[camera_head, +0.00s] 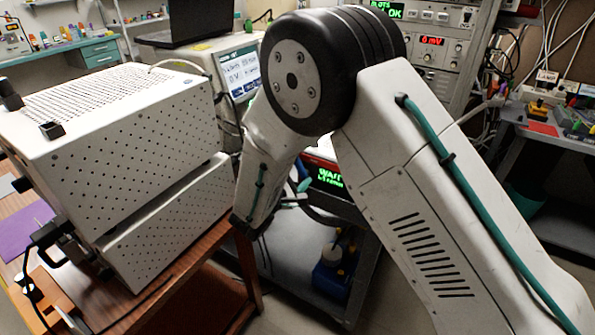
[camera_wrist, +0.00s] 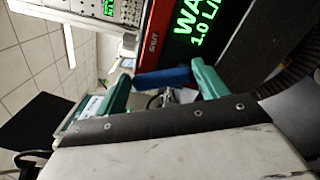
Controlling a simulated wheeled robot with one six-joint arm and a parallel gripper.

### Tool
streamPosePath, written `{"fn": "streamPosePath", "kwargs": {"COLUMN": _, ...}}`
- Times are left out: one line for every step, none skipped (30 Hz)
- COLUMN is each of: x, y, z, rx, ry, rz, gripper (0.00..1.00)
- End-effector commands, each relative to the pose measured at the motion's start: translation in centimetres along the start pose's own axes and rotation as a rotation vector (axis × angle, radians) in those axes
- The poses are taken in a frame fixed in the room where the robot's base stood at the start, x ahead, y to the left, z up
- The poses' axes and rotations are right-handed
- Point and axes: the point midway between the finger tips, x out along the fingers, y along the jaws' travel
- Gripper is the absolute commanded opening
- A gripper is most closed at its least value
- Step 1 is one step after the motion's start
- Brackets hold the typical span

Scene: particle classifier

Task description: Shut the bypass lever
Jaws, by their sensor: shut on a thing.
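The bypass lever appears as a blue bar (camera_wrist: 160,78) in the wrist view, with a metal fitting partly visible behind it. My gripper (camera_wrist: 164,82) has its two teal fingers on either side of this bar and is shut on it. The lever is beside the red-edged instrument (camera_wrist: 158,40), whose green display reads "WA…" and "1.0 L/…", cut off by the frame. In the head view the same instrument's display (camera_head: 327,178) shows between my arm links. My arm hides most of the lever area there, so its exact angle cannot be told.
A large perforated white box (camera_head: 150,150) stands on a wooden table (camera_head: 205,290) at left. A screen unit (camera_head: 240,75) and a laptop (camera_head: 200,22) are behind it. A side bench (camera_head: 545,135) is at right.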

Motion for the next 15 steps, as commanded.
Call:
{"fn": "streamPosePath", "kwargs": {"x": -0.05, "y": 0.07, "z": -0.07, "rx": 0.001, "ry": 0.002, "rz": 0.002, "gripper": 0.80}}
{"fn": "streamPosePath", "kwargs": {"x": -0.05, "y": 0.07, "z": -0.07, "rx": 0.001, "ry": 0.002, "rz": 0.002, "gripper": 0.88}}
{"fn": "streamPosePath", "kwargs": {"x": -0.04, "y": 0.05, "z": -0.08, "rx": 0.001, "ry": 0.002, "rz": 0.001, "gripper": 0.94}}
{"fn": "streamPosePath", "kwargs": {"x": -0.04, "y": 0.03, "z": -0.08, "rx": 0.000, "ry": 0.002, "rz": 0.001, "gripper": 0.94}}
{"fn": "streamPosePath", "kwargs": {"x": -0.05, "y": 0.00, "z": -0.07, "rx": 0.000, "ry": 0.002, "rz": 0.000, "gripper": 0.94}}
{"fn": "streamPosePath", "kwargs": {"x": -0.04, "y": -0.04, "z": -0.07, "rx": -0.001, "ry": 0.002, "rz": 0.000, "gripper": 0.94}}
{"fn": "streamPosePath", "kwargs": {"x": -0.04, "y": -0.07, "z": -0.07, "rx": -0.001, "ry": 0.002, "rz": -0.001, "gripper": 0.94}}
{"fn": "streamPosePath", "kwargs": {"x": -0.05, "y": -0.09, "z": -0.06, "rx": -0.002, "ry": 0.002, "rz": -0.001, "gripper": 0.94}}
{"fn": "streamPosePath", "kwargs": {"x": -0.05, "y": -0.12, "z": -0.06, "rx": -0.002, "ry": 0.002, "rz": -0.002, "gripper": 0.94}}
{"fn": "streamPosePath", "kwargs": {"x": -0.05, "y": -0.14, "z": -0.06, "rx": -0.002, "ry": 0.002, "rz": -0.002, "gripper": 0.94}}
{"fn": "streamPosePath", "kwargs": {"x": -0.05, "y": -0.17, "z": -0.06, "rx": -0.003, "ry": 0.002, "rz": -0.002, "gripper": 0.94}}
{"fn": "streamPosePath", "kwargs": {"x": -0.05, "y": -0.19, "z": -0.06, "rx": -0.003, "ry": 0.002, "rz": -0.003, "gripper": 0.94}}
{"fn": "streamPosePath", "kwargs": {"x": -0.05, "y": -0.21, "z": -0.05, "rx": -0.003, "ry": 0.002, "rz": -0.003, "gripper": 0.94}}
{"fn": "streamPosePath", "kwargs": {"x": -0.05, "y": -0.22, "z": -0.05, "rx": -0.004, "ry": 0.002, "rz": -0.003, "gripper": 0.94}}
{"fn": "streamPosePath", "kwargs": {"x": -0.05, "y": -0.25, "z": -0.05, "rx": -0.004, "ry": 0.002, "rz": -0.004, "gripper": 0.94}}
